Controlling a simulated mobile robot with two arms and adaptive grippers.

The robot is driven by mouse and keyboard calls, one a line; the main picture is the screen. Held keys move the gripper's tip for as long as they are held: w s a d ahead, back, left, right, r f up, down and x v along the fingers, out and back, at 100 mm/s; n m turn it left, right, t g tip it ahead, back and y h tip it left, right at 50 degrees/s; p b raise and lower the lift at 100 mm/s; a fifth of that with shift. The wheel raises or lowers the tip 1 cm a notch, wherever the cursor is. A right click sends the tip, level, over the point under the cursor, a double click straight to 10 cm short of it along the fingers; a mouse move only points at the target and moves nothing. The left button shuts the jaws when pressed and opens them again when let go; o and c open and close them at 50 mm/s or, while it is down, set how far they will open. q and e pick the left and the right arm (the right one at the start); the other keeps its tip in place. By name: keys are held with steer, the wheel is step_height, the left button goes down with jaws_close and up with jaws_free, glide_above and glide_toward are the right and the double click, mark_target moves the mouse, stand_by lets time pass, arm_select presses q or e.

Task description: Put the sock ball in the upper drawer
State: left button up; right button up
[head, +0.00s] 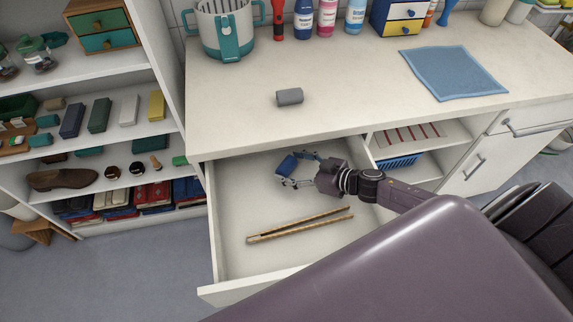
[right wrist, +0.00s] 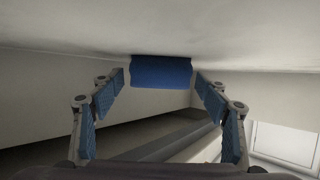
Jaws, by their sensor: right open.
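A rolled blue bundle, which looks like the sock ball (head: 287,165), is at the back of the open upper drawer (head: 232,228). My right gripper (head: 297,169) reaches into the drawer with its fingers open around the bundle's near side. In the right wrist view the blue sock ball (right wrist: 161,71) sits centred just beyond and between the spread fingertips (right wrist: 160,84), with gaps at both sides. I cannot tell whether it rests on the drawer floor. My left gripper is not in view.
Wooden tongs (head: 300,225) lie in the drawer. A grey roll (head: 290,96) and a blue cloth (head: 453,73) lie on the counter (head: 345,85). A teal-handled basket (head: 224,30) and bottles stand at the back. Shelves (head: 100,130) with goods fill the left.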

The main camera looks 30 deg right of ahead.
mark_target(291, 167)
steer(key=v, duration=0.4)
steer(key=shift+s+d+r, duration=0.1)
steer(key=shift+s+d, duration=0.05)
steer(key=shift+s, duration=0.2)
steer(key=shift+s+d+r, duration=0.15)
steer(key=shift+s+r, duration=0.05)
steer(key=shift+s, duration=0.05)
